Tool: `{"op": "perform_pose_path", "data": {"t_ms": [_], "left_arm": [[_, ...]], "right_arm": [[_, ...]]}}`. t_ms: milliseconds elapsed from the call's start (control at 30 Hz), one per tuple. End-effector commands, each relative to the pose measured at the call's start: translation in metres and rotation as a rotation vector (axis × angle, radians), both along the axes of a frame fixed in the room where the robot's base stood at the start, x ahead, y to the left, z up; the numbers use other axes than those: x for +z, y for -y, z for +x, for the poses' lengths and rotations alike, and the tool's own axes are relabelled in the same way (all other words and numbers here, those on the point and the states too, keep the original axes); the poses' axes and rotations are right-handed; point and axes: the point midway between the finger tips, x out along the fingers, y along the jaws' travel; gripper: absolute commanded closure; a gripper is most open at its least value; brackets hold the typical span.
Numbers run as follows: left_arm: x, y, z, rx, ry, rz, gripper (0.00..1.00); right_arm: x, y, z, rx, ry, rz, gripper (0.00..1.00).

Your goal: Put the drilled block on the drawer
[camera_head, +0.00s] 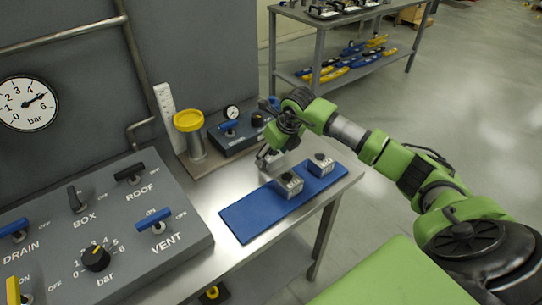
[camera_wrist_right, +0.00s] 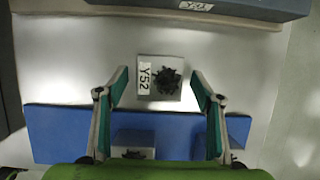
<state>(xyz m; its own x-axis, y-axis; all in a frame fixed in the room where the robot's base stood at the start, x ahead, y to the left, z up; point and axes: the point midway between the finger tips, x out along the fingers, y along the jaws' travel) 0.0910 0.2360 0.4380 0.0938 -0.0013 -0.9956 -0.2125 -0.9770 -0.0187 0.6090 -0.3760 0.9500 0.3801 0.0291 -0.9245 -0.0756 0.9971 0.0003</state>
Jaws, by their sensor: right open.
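A pale block marked Y52 (camera_wrist_right: 147,88) with a black knob-like top lies on the metal table, just off the long edge of a blue plate (camera_head: 241,215). My right gripper (camera_wrist_right: 160,88) is open above it, with one finger on each side; I cannot see contact. In the head view my right gripper (camera_head: 268,154) partly hides that spot. Two similar grey blocks, a nearer one (camera_head: 289,185) and a farther one (camera_head: 320,165), stand on the blue plate. I cannot tell which block is drilled, and no drawer is clearly recognisable. My left gripper is not in view.
A grey control panel (camera_head: 196,236) with switches fills the left of the table. A yellow-topped post (camera_head: 189,122) and a small blue-switch box (camera_head: 233,134) stand behind the gripper. A shelf with tools (camera_head: 345,66) is farther back.

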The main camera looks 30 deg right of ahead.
Motion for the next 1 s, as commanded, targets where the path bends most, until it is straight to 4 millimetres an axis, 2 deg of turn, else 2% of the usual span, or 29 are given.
{"op": "perform_pose_path", "data": {"t_ms": [200,233,400,433,467,500,833,1000], "left_arm": [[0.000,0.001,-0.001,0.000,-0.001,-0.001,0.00],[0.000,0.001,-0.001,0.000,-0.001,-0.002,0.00],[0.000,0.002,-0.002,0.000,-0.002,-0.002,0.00],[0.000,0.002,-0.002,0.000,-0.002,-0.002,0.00],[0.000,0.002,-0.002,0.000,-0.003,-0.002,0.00],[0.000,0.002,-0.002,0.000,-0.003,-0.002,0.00],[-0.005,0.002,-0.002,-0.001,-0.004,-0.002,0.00],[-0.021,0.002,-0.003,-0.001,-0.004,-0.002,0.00]], "right_arm": [[-0.002,0.000,0.001,0.001,0.001,0.000,0.39],[-0.002,0.000,0.001,0.000,0.001,0.000,0.42],[-0.001,0.000,0.001,0.000,0.001,0.000,0.86],[-0.001,0.000,0.001,0.000,0.001,0.000,0.92],[-0.001,0.000,0.001,0.000,0.001,0.000,0.92],[0.000,0.000,0.002,0.000,0.004,0.000,0.97],[0.005,0.000,0.002,0.000,0.006,0.000,0.97],[0.024,0.000,0.003,0.000,0.011,0.000,0.97]]}}
